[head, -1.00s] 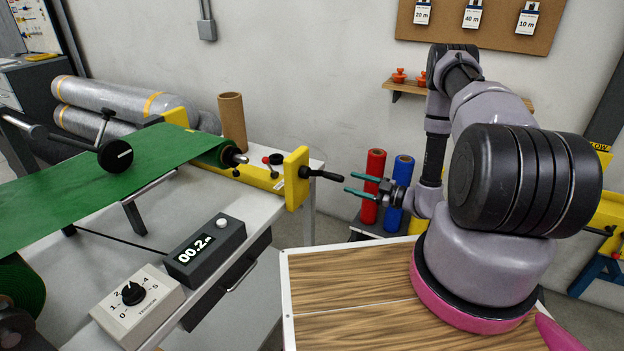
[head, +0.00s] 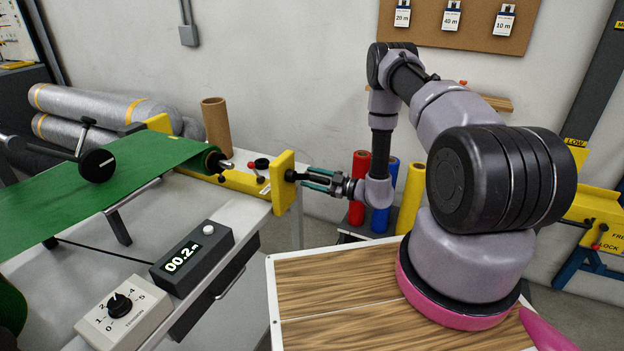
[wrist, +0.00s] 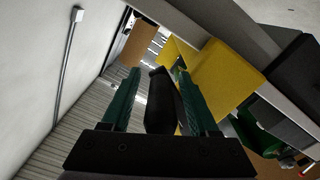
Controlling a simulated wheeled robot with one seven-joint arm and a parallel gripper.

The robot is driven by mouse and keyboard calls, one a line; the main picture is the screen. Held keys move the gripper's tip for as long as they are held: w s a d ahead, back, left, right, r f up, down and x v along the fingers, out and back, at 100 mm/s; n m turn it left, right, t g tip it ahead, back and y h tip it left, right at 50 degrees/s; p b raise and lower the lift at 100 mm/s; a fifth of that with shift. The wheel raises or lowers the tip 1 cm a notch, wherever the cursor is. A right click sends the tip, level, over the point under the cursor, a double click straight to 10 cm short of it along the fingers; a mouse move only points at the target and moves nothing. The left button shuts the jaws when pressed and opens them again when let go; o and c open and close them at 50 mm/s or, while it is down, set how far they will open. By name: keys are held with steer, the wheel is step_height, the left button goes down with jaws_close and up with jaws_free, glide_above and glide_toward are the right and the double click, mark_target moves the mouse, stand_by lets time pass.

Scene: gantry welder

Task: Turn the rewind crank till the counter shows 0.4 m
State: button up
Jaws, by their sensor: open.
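The rewind crank (head: 291,176) is on the right face of the yellow end bracket (head: 283,184), with a black handle pointing right. My gripper (head: 310,180) is at the handle, its teal fingers open on either side of it. In the wrist view the black handle (wrist: 160,103) lies between the two fingers, with a gap showing on its left; contact on its right side is hard to tell. The counter (head: 190,258) is a dark box with a lit display reading 00.2 m.
A tension dial box (head: 124,314) sits in front of the counter. Green sheet (head: 95,190) runs over the bench to a roller by the bracket. Red (head: 359,188) and blue rolls stand behind my gripper. A wood-topped surface (head: 335,290) lies below my arm.

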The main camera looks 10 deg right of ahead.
jaws_close()
steer(key=shift+w+d+r, duration=0.1)
stand_by(1.2)
